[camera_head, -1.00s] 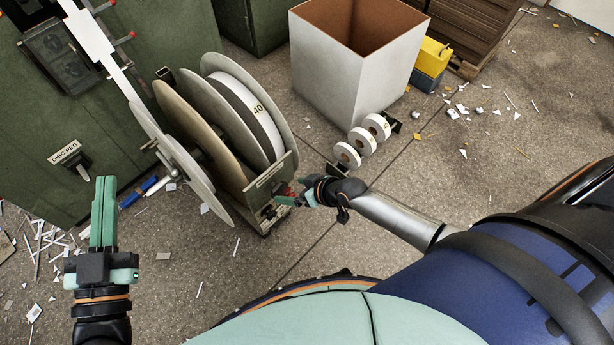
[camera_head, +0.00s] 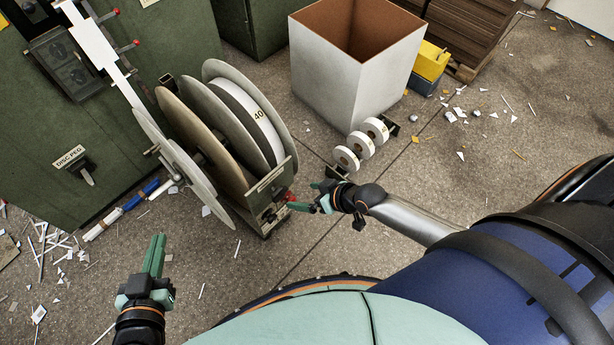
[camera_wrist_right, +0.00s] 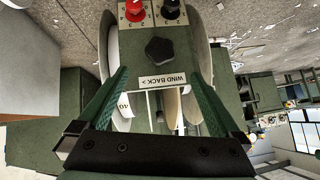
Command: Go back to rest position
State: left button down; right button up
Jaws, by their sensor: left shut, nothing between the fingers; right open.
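My left gripper (camera_head: 155,256) is shut and empty, above the floor at the lower left of the head view, its green fingers together and pointing away from me. My right gripper (camera_head: 308,198) is just right of the reel stand's control end in the head view. In the right wrist view, the open green fingers of my right gripper (camera_wrist_right: 160,95) stand apart with nothing held. Beyond them is the control panel with a black knob (camera_wrist_right: 160,50), a "WIND BACK" label (camera_wrist_right: 162,80), a red knob (camera_wrist_right: 134,10) and a black knob (camera_wrist_right: 171,9).
The reel stand (camera_head: 270,195) carries large discs and a white roll marked 40 (camera_head: 250,110). A green cabinet (camera_head: 100,130) with a disc peg stands left. A white box (camera_head: 350,75) and small rolls (camera_head: 360,145) stand behind. Paper scraps litter the floor.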

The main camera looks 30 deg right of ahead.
dwell(0.3)
jog(key=s+a+r+t+h+p, duration=0.1)
jog(key=s+a+r+t, duration=0.15)
jog(key=r, duration=0.65)
jog(key=s+a+r+t+p, duration=0.1)
jog(key=s+r+t, duration=0.15)
jog(key=r, duration=0.65)
pick_arm(q)
jog(key=s+a+r+n+g+y+p, duration=0.1)
jog(key=s+r+p, duration=0.5)
jog(key=p, duration=1.3)
jog(key=s+a+g, duration=0.1)
jog(key=g, duration=0.1)
jog(key=shift+r+n+g, duration=0.3)
jog(key=shift+g, duration=0.1)
pick_arm(e)
jog(key=s+d+r+m+g+h, duration=0.1)
jog(key=s+d+r+g, duration=0.1)
jog(key=s+r, duration=0.3)
jog(key=shift+s+r+g, duration=0.25)
jog(key=shift+s+g, duration=0.45)
jog(key=shift+s, duration=0.15)
